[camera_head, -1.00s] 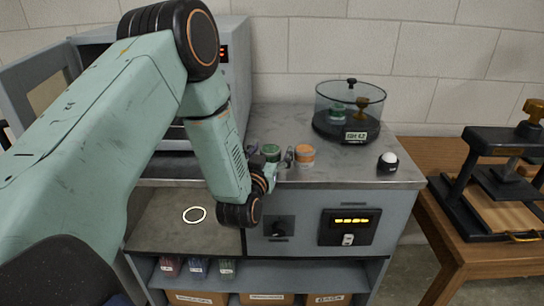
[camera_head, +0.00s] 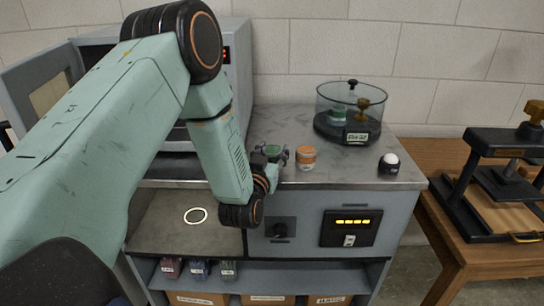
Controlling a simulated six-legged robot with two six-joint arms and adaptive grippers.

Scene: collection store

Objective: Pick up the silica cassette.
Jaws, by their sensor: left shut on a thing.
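A small round green-topped cassette (camera_head: 273,150) stands at the front of the grey worktop, left of an orange-topped one (camera_head: 305,158). No label is readable on either, so I cannot tell by name which holds silica. My left gripper (camera_head: 271,155) is shut on the green-topped cassette, with a finger on each side. The fingers and wrist hide its lower part, and I cannot tell if it is lifted. The orange one is close to the right finger. My right gripper is not in view.
A glass desiccator (camera_head: 350,110) with a dark base stands at the back right, another green-topped item inside. A white-domed button (camera_head: 389,163) is at the right front. An oven-like cabinet (camera_head: 238,75) stands behind my arm. A black press (camera_head: 495,185) is on the wooden table. The worktop's middle is clear.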

